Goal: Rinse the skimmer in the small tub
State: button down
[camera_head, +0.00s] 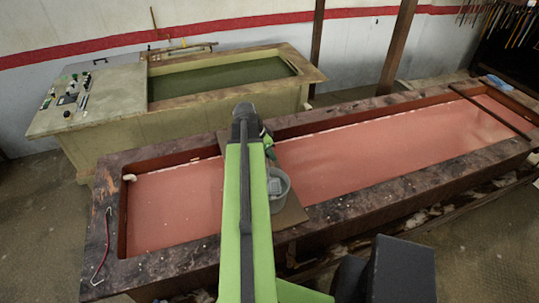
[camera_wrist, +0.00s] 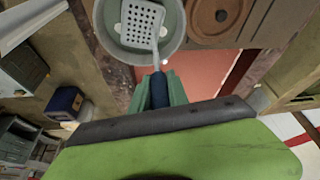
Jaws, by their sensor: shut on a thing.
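The skimmer has a pale square perforated head (camera_wrist: 140,22) and a dark blue handle (camera_wrist: 159,92). My gripper (camera_wrist: 160,94) is shut on the handle in the wrist view. In that view the head lies across the opening of the small grey round tub (camera_wrist: 178,34). I cannot tell how deep in the tub the head is. In the head view the tub (camera_head: 284,203) stands on a board over the big trough, partly hidden by my green arm. My gripper (camera_head: 267,143) is just behind it there, and the skimmer is mostly hidden.
The long trough (camera_head: 170,257) of pinkish-red liquid spans the middle. A board (camera_head: 292,214) bridges it under the tub. A vat (camera_head: 310,74) of green liquid stands behind, with a worktop (camera_head: 110,105) of small items beside it. A red hooked tool (camera_head: 101,250) lies on the trough's left rim.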

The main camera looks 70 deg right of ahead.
jog(key=shift+r+p, duration=2.3)
jog(key=shift+r, duration=0.35)
jog(key=shift+f, duration=0.1)
